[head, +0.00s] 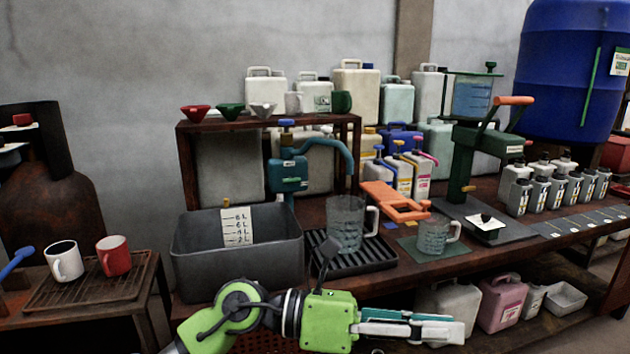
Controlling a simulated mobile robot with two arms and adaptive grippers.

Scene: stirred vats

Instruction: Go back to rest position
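My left gripper (412,328) is in the head view at the bottom centre, at the end of my green arm that comes in from the lower left. Its fingers point right, in front of the workbench (480,262) and below its top. They are seen nearly edge-on, so I cannot tell whether they are open or shut. No object shows between them. My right gripper is not in view.
On the bench near the gripper stand a grey tub (237,270), a large clear jug (345,228) on a black drip grate, and a smaller jug (433,237). A low table (75,318) with two mugs is at left. Jugs stand on a lower shelf.

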